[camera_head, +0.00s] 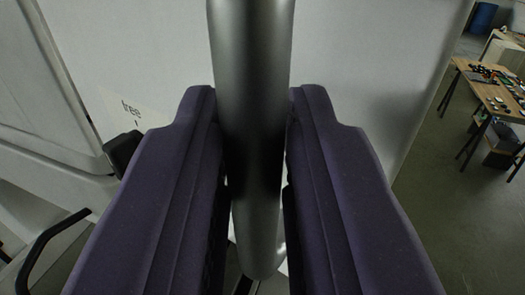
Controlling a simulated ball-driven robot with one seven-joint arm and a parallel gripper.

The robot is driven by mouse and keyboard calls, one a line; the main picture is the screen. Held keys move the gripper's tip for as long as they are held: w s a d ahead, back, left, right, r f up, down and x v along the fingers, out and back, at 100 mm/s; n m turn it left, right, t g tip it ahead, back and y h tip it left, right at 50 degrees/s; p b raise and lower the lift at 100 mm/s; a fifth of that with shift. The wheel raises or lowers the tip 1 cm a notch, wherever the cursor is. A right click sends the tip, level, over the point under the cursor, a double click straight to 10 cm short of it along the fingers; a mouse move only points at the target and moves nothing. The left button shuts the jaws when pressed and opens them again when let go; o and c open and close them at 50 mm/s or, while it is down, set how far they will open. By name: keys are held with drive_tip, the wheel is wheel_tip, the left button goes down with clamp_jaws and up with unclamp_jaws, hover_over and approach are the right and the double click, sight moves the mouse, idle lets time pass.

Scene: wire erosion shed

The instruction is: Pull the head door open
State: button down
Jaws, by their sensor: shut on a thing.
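My gripper (252,120) fills the lower middle of the view, with two purple padded fingers. It is shut on a grey metal bar handle (252,60) that runs upright between the fingers, from the top edge down to a rounded lower end. Behind the handle is a large pale grey panel (360,60), which looks like the head door. Its right edge slants down beside the open floor. The fingers hide the lower middle of the panel, and I cannot tell how far the door stands open.
A pale label with dark lettering (130,108) and a black block (122,150) are at left. A black bent handle (45,245) sits lower left. At right, a wooden table (492,95) holds small parts, with a blue barrel (482,18) behind. Floor (440,190) between is clear.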

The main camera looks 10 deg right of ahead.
drive_tip(key=shift+s+a+r+h, duration=0.25)
drive_tip(key=shift+s+a+h, duration=0.1)
drive_tip(key=shift+a, duration=0.1)
drive_tip(key=c, duration=1.2)
unclamp_jaws()
drive_tip(key=shift+w+m, duration=0.1)
drive_tip(key=shift+m, duration=0.2)
drive_tip(key=shift+c, duration=0.2)
drive_tip(key=shift+o, duration=0.4)
drive_tip(key=shift+w+a+f, duration=0.1)
drive_tip(key=shift+w+f, duration=0.05)
drive_tip(key=shift+w, duration=0.15)
drive_tip(key=v, duration=0.8)
